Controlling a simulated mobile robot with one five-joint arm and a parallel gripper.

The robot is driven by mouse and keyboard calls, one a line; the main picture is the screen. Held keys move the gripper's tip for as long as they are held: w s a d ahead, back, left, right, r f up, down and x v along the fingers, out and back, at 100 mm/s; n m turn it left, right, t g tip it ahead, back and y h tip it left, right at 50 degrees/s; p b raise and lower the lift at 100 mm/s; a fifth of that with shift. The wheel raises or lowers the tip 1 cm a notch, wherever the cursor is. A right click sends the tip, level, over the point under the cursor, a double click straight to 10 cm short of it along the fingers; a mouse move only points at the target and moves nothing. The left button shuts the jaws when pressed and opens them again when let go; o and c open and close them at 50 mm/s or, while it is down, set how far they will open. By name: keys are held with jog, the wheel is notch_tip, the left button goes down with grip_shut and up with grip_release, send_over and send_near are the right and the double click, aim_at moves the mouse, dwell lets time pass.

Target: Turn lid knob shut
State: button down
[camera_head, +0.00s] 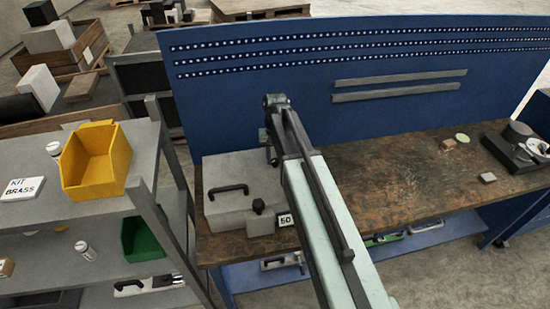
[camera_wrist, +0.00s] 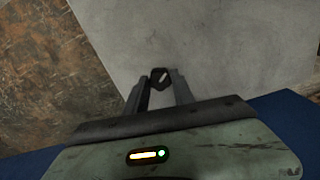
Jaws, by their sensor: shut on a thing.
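A grey case (camera_head: 225,172) stands at the left end of the workbench, with its lid down. My gripper (camera_head: 272,160) is over the back right part of the lid, partly hidden by my arm in the head view. In the wrist view my gripper (camera_wrist: 160,84) is shut on a small black knob (camera_wrist: 160,75), with the fingers on either side of it. The knob has a pale line on its top, slanting in the picture. Behind it is the plain grey lid (camera_wrist: 215,50). The held knob is not clear in the head view.
A black handle (camera_head: 229,189) and another dark knob (camera_head: 258,206) are towards the case's front, near a "50" label (camera_head: 286,220). The blue back panel (camera_head: 230,90) rises close behind. The bench (camera_head: 380,190) is mostly clear to the right.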

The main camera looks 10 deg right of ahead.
aim_at(275, 160)
jog(key=n, duration=0.5)
jog(key=shift+n, duration=0.3)
jog(key=n, duration=0.4)
jog(key=shift+n, duration=0.3)
jog(key=c, duration=1.1)
grip_release()
jog(key=shift+o, duration=0.2)
notch_tip(275, 160, up, 8)
jog(key=p, duration=0.8)
